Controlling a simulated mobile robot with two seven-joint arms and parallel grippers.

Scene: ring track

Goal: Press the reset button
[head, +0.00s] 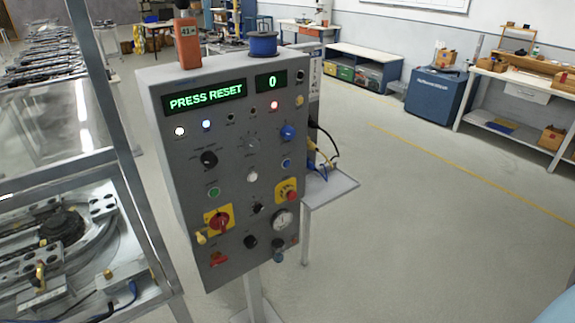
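A grey control panel (235,130) stands upright on a post in the middle of the head view. Its wide green-lit display (205,96) reads "PRESS RESET", and a smaller display (271,82) reads "0". The face carries a green button (214,192), a white button (252,177), a blue button (286,163) and a red button on a yellow plate (291,195). The labels are too small to read, so I cannot tell which button is reset. Neither of my grippers is in view.
A small grey shelf (335,187) juts out at the panel's right side, with cables above it. A metal-framed machine (130,130) stands close on the left. A blue cabinet (437,95) and workbenches stand farther back. The floor (430,220) in front and right is clear.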

